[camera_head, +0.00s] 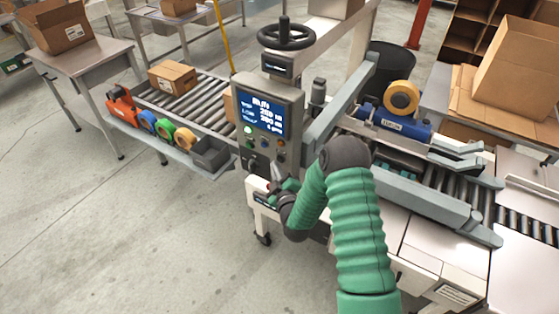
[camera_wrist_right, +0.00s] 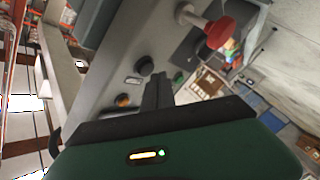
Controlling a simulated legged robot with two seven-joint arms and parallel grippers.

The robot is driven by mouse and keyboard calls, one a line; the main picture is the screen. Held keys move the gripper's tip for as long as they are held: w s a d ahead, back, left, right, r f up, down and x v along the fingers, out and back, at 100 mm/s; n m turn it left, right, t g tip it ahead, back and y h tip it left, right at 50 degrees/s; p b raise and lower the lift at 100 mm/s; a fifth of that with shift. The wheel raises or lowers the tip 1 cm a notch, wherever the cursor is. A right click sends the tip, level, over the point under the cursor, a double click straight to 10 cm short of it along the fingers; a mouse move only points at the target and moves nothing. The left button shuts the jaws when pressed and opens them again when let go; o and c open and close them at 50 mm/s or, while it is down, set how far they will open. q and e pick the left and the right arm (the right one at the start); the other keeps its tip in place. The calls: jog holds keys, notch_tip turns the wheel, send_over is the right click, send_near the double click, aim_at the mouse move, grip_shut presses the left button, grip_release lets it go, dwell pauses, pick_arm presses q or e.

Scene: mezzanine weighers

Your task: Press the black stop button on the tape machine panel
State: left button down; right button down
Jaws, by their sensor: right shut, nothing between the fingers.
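The tape machine's grey panel (camera_head: 268,108) stands upright at the middle of the head view, with a blue screen and a lit green button (camera_head: 248,130) below it. In the right wrist view the panel face (camera_wrist_right: 125,62) is tilted, and a round black button (camera_wrist_right: 145,65) stands out from it. My right gripper (camera_head: 276,183) is in front of the machine, just below the panel. Its fingers (camera_wrist_right: 158,78) are shut and empty, with the tips close beside the black button; I cannot tell whether they touch it. My left gripper is out of view.
A red mushroom button (camera_wrist_right: 220,31), an orange knob (camera_wrist_right: 122,100) and a green button (camera_wrist_right: 178,77) are near the fingers. A black handwheel (camera_head: 286,35) tops the machine. A roller conveyor (camera_head: 185,98) lies left; a blue tape head (camera_head: 398,125) lies right.

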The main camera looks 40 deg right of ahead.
jog(key=shift+w+d, duration=0.1)
jog(key=shift+d, duration=0.1)
jog(key=shift+w+d, duration=0.15)
jog(key=shift+d, duration=0.25)
dwell(0.8)
jog(key=shift+a, duration=0.15)
jog(key=shift+s+a, duration=0.35)
jog(key=shift+a, duration=0.25)
jog(key=shift+a, duration=0.1)
jog(key=shift+s+a, duration=0.3)
jog(key=shift+a, duration=0.45)
jog(key=shift+s+a, duration=0.35)
jog(key=shift+a, duration=0.4)
jog(key=shift+s+a, duration=0.3)
jog(key=shift+a, duration=0.45)
